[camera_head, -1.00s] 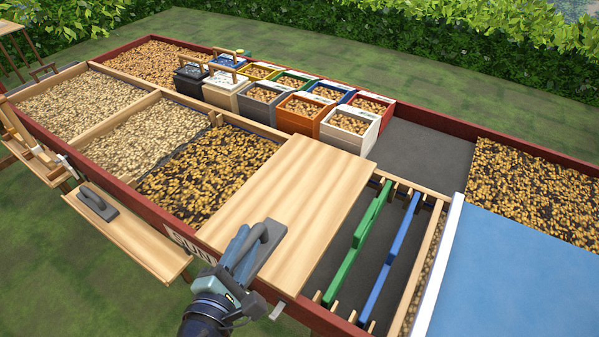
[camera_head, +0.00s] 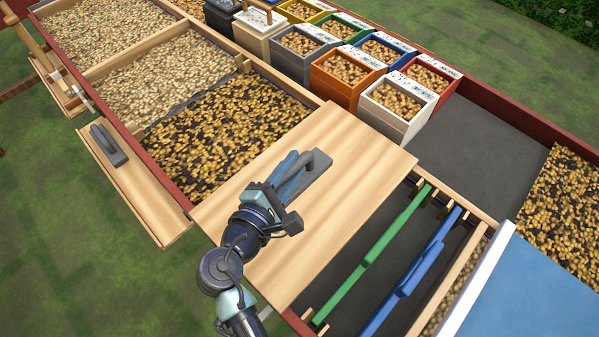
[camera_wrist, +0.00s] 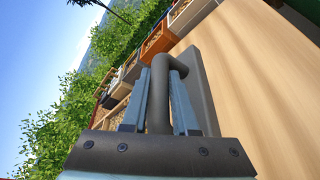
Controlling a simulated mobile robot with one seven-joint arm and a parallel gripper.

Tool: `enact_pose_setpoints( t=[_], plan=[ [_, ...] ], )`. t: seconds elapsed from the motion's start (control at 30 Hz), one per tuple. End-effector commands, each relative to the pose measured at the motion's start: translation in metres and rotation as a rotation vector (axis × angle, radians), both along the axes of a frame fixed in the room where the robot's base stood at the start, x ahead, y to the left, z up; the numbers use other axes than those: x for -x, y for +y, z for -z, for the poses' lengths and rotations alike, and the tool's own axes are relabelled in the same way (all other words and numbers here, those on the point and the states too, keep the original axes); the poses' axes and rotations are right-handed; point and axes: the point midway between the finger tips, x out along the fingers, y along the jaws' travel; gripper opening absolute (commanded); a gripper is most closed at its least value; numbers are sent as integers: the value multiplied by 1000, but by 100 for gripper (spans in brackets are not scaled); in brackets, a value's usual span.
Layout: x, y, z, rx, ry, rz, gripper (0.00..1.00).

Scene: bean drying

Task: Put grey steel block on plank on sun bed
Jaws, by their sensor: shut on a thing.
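My gripper (camera_head: 299,166) is shut on the dark bar handle of a grey steel block (camera_head: 318,184). The flat block is over the middle of a wide wooden plank (camera_head: 370,160), which lies across the sun bed (camera_head: 172,190). I cannot tell whether the block's underside touches the plank or is just above it. In the wrist view the blue-grey fingers (camera_wrist: 160,95) are on either side of the handle, and the block (camera_wrist: 200,85) stands out beyond them over the wood.
A second grey handled block (camera_head: 108,145) lies on a wooden side shelf (camera_head: 150,205) at the left. Several bean boxes, among them an orange one (camera_head: 338,95) and a white one (camera_head: 385,122), stand behind the plank. A green bar (camera_head: 370,258) and a blue bar (camera_head: 415,268) lie right of it.

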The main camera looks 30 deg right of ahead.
Motion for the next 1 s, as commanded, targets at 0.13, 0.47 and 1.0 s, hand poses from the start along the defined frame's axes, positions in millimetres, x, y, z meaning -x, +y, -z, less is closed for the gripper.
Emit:
enact_pose_setpoints(
  t=[0.13, 0.47, 1.0],
  plan=[
    [-1, 0, 16, 4, -6, 0, 0],
    [-1, 0, 52, 5, -6, -1, 0],
    [0, 0, 63, 0, -3, -1, 36]
  ],
)
